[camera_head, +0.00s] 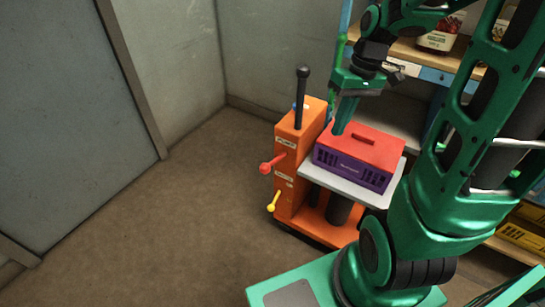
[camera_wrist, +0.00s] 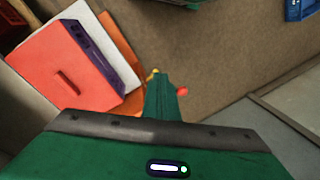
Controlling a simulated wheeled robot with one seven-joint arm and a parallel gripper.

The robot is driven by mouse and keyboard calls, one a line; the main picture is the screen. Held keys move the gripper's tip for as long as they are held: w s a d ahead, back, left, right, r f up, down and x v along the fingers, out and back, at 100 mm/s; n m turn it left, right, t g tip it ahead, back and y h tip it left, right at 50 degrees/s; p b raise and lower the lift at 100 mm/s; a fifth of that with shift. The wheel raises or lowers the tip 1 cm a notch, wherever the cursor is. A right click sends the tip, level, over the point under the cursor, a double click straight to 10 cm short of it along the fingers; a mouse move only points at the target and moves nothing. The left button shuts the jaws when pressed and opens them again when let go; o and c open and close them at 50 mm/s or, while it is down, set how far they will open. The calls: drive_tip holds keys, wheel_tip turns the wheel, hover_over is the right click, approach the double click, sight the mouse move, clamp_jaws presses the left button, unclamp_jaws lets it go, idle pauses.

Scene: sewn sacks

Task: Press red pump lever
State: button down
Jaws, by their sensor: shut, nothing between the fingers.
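The red pump lever (camera_head: 265,168) sticks out to the left from the side of the orange lift post (camera_head: 290,165). Its round red knob also shows in the wrist view (camera_wrist: 183,91), just right of my fingertips. My gripper (camera_head: 340,128) is shut and empty, pointing down. In the head view it appears by the left end of the red-lidded purple crate, right of the post and apart from the lever. In the wrist view my closed fingers (camera_wrist: 161,82) lie between the crate and the red knob. They hide part of the orange post.
A yellow lever (camera_head: 271,208) sits below the red one. The crate (camera_head: 350,172) rests on the lift's white platform (camera_head: 312,175). A black-knobbed handle (camera_head: 301,95) rises from the post. Shelving (camera_head: 405,52) stands behind. The floor (camera_head: 190,210) left of the lift is clear.

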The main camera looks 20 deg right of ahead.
sight(268, 164)
drive_tip(key=w+a+f+n+y, duration=0.2)
drive_tip(key=w+f+n, duration=0.1)
drive_tip(key=w, duration=0.4)
drive_tip(key=w+a+f+n+y, duration=0.2)
drive_tip(key=w+a+f+n, duration=0.1)
drive_tip(key=w+f, duration=0.3)
drive_tip(key=shift+w+y, duration=0.3)
drive_tip(key=shift+w, duration=0.3)
drive_tip(key=shift+a, duration=0.1)
drive_tip(key=x, duration=1.4)
drive_tip(key=shift+s, duration=0.2)
